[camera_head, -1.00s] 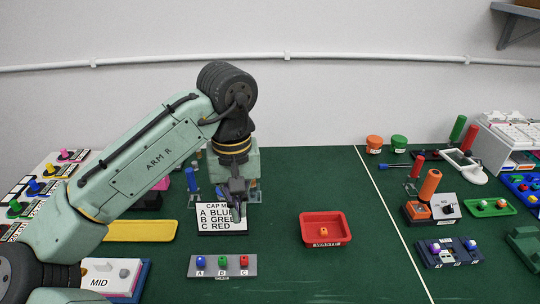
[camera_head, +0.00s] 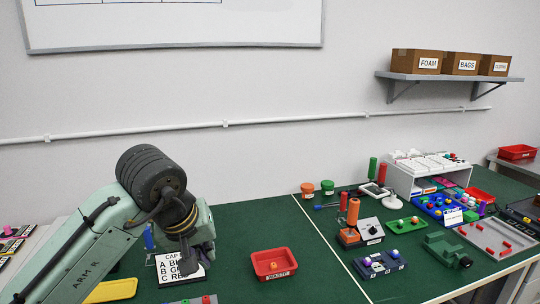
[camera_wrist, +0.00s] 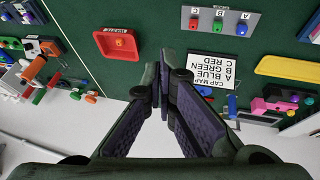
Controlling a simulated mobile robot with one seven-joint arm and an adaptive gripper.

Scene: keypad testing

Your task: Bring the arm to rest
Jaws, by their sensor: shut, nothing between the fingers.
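My arm reaches in from the lower left of the head view, and my gripper (camera_head: 187,262) hangs over the card, small and partly hidden by my wrist. In the wrist view the dark fingers of my gripper (camera_wrist: 160,76) meet at their tips with nothing between them. The white cap map card (camera_head: 172,273) is partly covered by my gripper in the head view. It shows upside down in the wrist view (camera_wrist: 208,75), to the right of the fingertips.
The red waste tray (camera_head: 273,264) stands right of my gripper. The grey A/B/C button plate (camera_wrist: 219,21) and yellow tray (camera_wrist: 287,66) lie near the card. Green mat is free behind the waste tray. Joysticks, a white rack (camera_head: 428,174) and bins crowd the right side.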

